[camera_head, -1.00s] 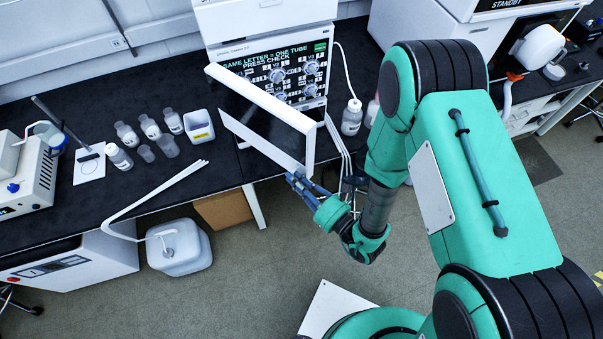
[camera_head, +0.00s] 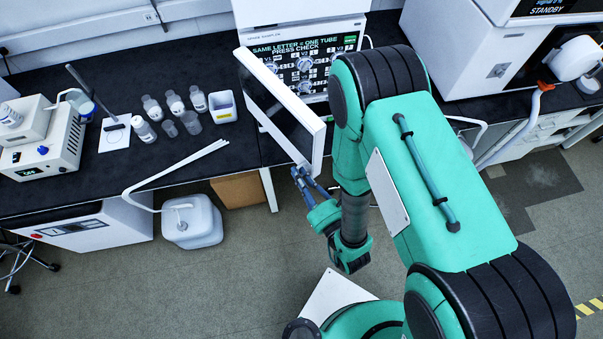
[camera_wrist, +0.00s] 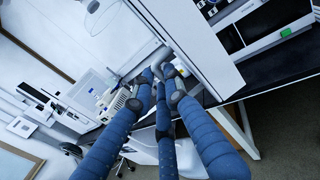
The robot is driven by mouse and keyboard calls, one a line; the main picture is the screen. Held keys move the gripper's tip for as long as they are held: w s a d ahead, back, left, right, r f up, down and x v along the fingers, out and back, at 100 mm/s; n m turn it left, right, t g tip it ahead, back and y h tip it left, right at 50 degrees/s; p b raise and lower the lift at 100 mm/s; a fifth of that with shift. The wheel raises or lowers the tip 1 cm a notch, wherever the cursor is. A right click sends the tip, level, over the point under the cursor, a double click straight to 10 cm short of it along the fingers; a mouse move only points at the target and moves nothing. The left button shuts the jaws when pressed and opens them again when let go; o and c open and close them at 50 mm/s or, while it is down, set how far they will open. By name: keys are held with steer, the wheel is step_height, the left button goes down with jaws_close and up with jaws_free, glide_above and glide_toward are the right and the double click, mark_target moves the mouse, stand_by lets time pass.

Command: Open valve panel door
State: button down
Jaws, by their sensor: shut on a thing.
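The valve panel door (camera_head: 273,102) is a white-framed dark pane, swung out from the white instrument and standing ajar toward the front. The valve panel (camera_head: 303,70) behind it shows round knobs and green-white lettering, partly covered by the door and my arm. My gripper (camera_head: 301,173) is at the door's lower free corner. In the wrist view the blue fingers of my gripper (camera_wrist: 163,80) close together on a small grey handle-like part (camera_wrist: 168,68) by the edge of the white door frame (camera_wrist: 190,45). The exact contact is small and partly hidden by the fingers.
Several bottles (camera_head: 174,103) and a white tub (camera_head: 222,106) stand on the black bench (camera_head: 110,173) left of the door. Bent white tubes (camera_head: 180,165) reach past its front edge. A white canister (camera_head: 191,222) and cardboard box (camera_head: 238,190) sit below. The floor in front is clear.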

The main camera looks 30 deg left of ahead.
steer(key=shift+w+a+r, duration=0.25)
steer(key=shift+r, duration=0.05)
steer(key=c, duration=1.7)
jaws_free()
steer(key=shift+a+f, duration=0.1)
steer(key=shift+f, duration=0.05)
steer(key=shift+s+d, duration=0.15)
steer(key=shift+d, duration=0.05)
steer(key=shift+f, duration=0.15)
steer(key=shift+v, duration=3.8)
